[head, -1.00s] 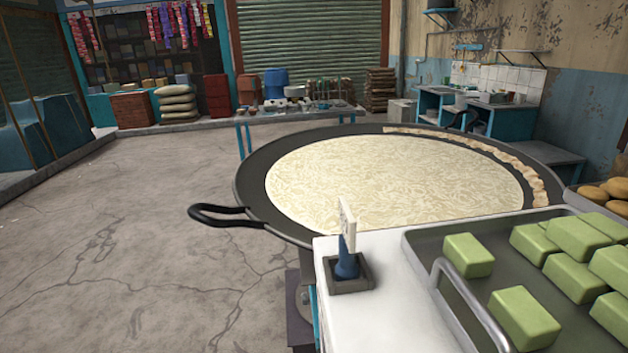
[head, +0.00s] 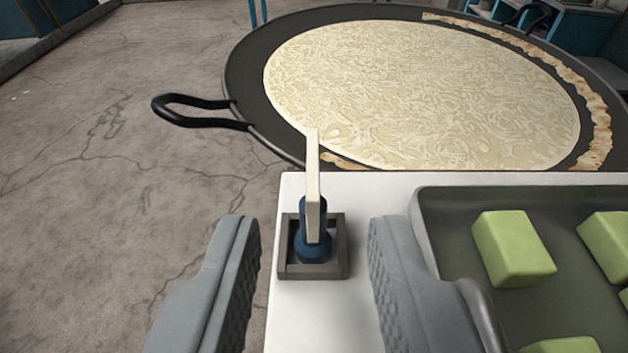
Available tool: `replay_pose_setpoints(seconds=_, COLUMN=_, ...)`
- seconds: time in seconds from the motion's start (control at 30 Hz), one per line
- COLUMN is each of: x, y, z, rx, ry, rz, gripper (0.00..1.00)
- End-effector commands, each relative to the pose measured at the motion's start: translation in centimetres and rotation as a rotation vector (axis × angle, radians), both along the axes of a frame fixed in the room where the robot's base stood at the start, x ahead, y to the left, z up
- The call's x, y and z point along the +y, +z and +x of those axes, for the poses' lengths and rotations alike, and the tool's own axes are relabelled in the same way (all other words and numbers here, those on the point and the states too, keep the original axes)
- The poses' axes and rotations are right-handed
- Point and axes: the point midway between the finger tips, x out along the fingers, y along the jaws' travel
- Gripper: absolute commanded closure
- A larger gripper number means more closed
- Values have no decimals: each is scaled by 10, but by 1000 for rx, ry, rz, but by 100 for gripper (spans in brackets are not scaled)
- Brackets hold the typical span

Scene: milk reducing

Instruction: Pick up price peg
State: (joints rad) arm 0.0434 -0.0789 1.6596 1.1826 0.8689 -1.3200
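The price peg (head: 313,215) stands upright in the middle of the head view. It has a blue round base and a thin cream card seen nearly edge-on. It sits inside a small square grey holder (head: 340,262) on the white counter. My gripper (head: 314,256) is open, with one grey ribbed finger on each side of the peg. Neither finger appears to touch the peg or the holder. How far the fingertips are from the peg in depth is hard to tell.
A metal tray (head: 425,212) with several green blocks (head: 512,247) lies close to the right finger. A wide black pan (head: 245,75) of pale milk (head: 420,95) is behind the counter (head: 300,325), its handle (head: 165,115) reaching left. Open floor (head: 80,200) lies left.

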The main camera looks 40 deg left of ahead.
Motion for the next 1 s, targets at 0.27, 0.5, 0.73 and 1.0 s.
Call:
replay_pose_setpoints(seconds=0.27, x=13, y=-6, z=13, rx=0, ry=0, rz=0, gripper=69)
replay_pose_setpoints(seconds=0.5, x=27, y=-12, z=27, rx=1, ry=1, rz=-1, gripper=69)
replay_pose_setpoints(seconds=0.73, x=49, y=-22, z=48, rx=1, ry=1, rz=-1, gripper=69)
replay_pose_setpoints(seconds=1.0, x=51, y=-22, z=51, rx=0, ry=0, rz=0, gripper=69)
